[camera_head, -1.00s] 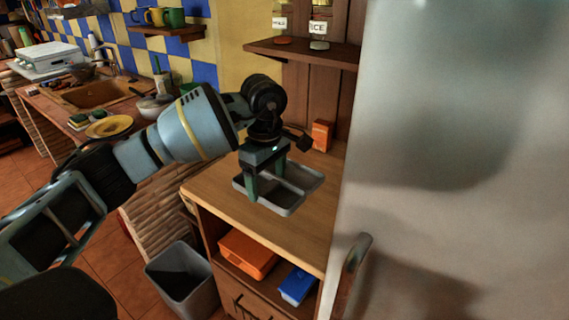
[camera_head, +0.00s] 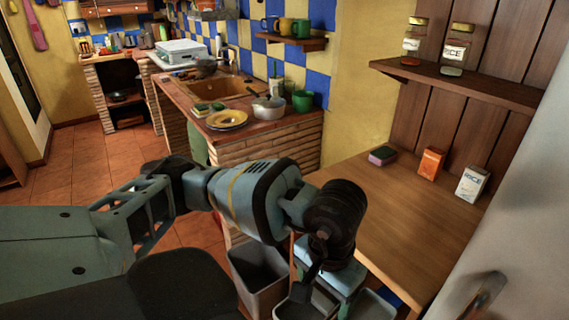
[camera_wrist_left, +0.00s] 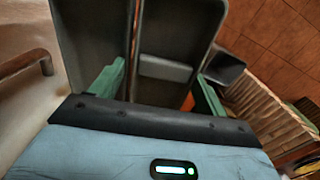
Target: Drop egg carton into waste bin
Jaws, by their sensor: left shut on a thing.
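The egg carton (camera_head: 370,306) is a grey open tray with a divider. It is in my left gripper (camera_head: 338,292) at the bottom of the head view, partly hidden by my wrist. In the left wrist view the carton (camera_wrist_left: 95,40) fills the upper middle, and the gripper (camera_wrist_left: 150,85) is shut on its middle divider. The waste bin (camera_head: 258,282) is a grey open bin on the floor, just left of the carton in the head view, partly hidden by my arm. A dark grey shape (camera_wrist_left: 225,68) beside the carton in the wrist view looks like the bin. My right gripper is out of view.
The wooden counter (camera_head: 400,220) has a sponge (camera_head: 382,155), an orange box (camera_head: 431,163) and a rice box (camera_head: 472,184) at its back. The fridge (camera_head: 530,230) stands close at the right. A brick sink counter (camera_head: 270,145) is behind.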

